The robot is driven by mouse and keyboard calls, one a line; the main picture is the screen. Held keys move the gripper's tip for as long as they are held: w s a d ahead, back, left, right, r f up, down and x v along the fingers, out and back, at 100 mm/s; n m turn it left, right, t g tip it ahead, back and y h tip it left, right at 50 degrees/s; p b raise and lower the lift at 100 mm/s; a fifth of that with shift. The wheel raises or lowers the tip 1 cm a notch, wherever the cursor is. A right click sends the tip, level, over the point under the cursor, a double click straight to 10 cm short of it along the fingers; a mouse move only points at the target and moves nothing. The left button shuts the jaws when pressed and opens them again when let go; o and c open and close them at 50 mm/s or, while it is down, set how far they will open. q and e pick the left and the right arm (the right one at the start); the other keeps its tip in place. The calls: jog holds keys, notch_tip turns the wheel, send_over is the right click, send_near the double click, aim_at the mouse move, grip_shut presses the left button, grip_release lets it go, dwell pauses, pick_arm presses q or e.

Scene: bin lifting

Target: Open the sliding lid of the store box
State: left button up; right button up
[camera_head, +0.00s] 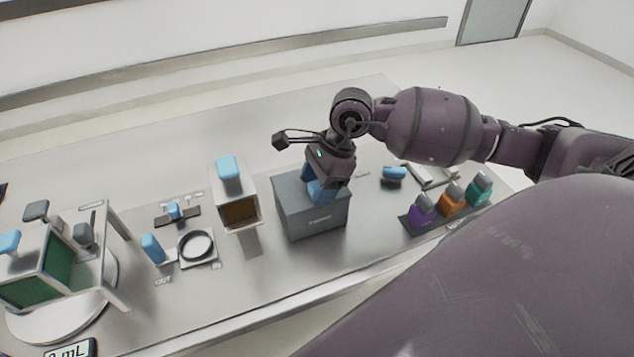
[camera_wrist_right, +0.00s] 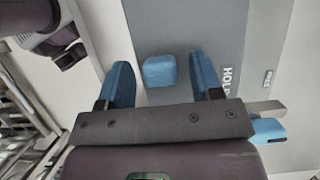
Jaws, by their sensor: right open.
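The store box (camera_head: 316,222) is a grey box on the steel table, right of the middle. Its grey lid (camera_wrist_right: 185,28) shows from above in the right wrist view and looks closed. A blue knob (camera_wrist_right: 158,70) stands on the lid. My right gripper (camera_head: 315,185) is over the box, pointing down. In the right wrist view its open blue fingers (camera_wrist_right: 163,84) stand on either side of the knob, with a gap on each side. In the head view the gripper hides the knob and part of the lid. My left gripper is not in view.
Left of the box stands a white box (camera_head: 243,214) with a blue handle. A round ring stand (camera_head: 197,248) and a green-panelled case (camera_head: 48,275) are farther left. A rack (camera_head: 430,224) with purple, orange and teal blocks is to the right. The table behind is clear.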

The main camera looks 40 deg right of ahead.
jog(key=shift+c, duration=0.2)
grip_shut()
jog(key=w+d+b, duration=0.2)
jog(key=w+b, duration=0.3)
jog(key=w, duration=0.4)
jog(key=shift+w+d, duration=0.15)
jog(key=shift+w, duration=0.15)
jog(key=shift+o, duration=0.2)
grip_release()
jog(key=shift+r, duration=0.15)
